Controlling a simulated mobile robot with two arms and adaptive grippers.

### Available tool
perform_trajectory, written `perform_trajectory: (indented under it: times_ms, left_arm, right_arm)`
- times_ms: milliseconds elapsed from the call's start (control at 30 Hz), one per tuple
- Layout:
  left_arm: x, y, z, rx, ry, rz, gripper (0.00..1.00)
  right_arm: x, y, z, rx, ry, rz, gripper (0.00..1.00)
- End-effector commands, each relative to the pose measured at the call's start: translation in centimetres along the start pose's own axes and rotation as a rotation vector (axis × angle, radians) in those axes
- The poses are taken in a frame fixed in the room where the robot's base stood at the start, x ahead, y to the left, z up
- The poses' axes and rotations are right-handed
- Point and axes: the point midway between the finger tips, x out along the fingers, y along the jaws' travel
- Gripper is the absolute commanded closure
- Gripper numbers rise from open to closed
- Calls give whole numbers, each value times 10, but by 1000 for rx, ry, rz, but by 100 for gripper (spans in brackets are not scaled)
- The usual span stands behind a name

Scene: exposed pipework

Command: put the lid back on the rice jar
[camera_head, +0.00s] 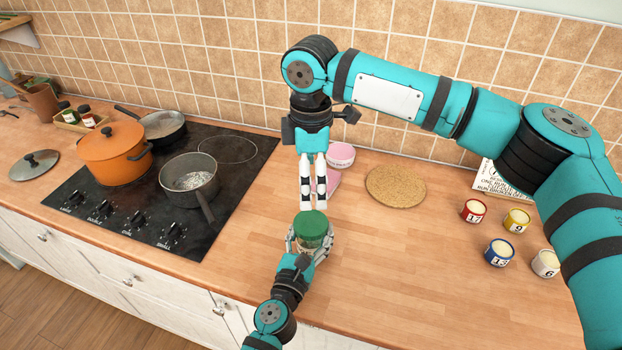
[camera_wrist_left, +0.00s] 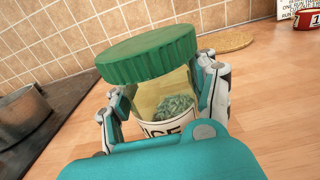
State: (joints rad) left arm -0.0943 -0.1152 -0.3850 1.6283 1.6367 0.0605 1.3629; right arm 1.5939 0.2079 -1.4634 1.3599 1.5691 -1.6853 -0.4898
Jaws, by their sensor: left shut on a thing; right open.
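The rice jar (camera_wrist_left: 158,104) is a clear jar with a white label reading "ICE" in the left wrist view and some greenish contents. Its green lid (camera_head: 310,223) is at the jar's mouth, and it also shows in the left wrist view (camera_wrist_left: 150,55). I cannot tell whether the lid is fully seated. My left gripper (camera_head: 309,244) is shut around the jar's body near the counter's front. My right gripper (camera_head: 312,207) is open, pointing down, its fingertips close above the lid's far side. I cannot tell if they touch it.
The hob (camera_head: 110,205) with an orange pot (camera_head: 112,148) and a grey saucepan (camera_head: 189,178) lies left. Behind my right gripper are a pink container (camera_head: 341,155) and a cork mat (camera_head: 395,186). Several numbered tins (camera_head: 499,251) stand right. The counter between is clear.

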Motion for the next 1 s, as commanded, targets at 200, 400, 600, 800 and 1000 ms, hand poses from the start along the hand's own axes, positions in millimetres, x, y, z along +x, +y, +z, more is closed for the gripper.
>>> perform_trajectory:
  times_ms: [200, 400, 600, 800, 1000]
  left_arm:
    - [0, 0, -1, 0, 1, 0, 18]
    - [0, 0, 0, 0, 0, 0, 13]
    - [-6, 0, -1, -1, 2, 0, 13]
    - [-39, 1, -2, 4, 6, -1, 13]
    - [-82, 0, -2, 7, 4, -2, 13]
  right_arm:
    - [0, 0, 0, 0, 0, 0, 6]
    - [0, 0, 0, 0, 0, 0, 6]
    - [0, 0, 0, 0, 0, 0, 6]
    - [0, 0, 0, 0, 0, 0, 6]
    - [0, 0, 0, 0, 0, 0, 6]
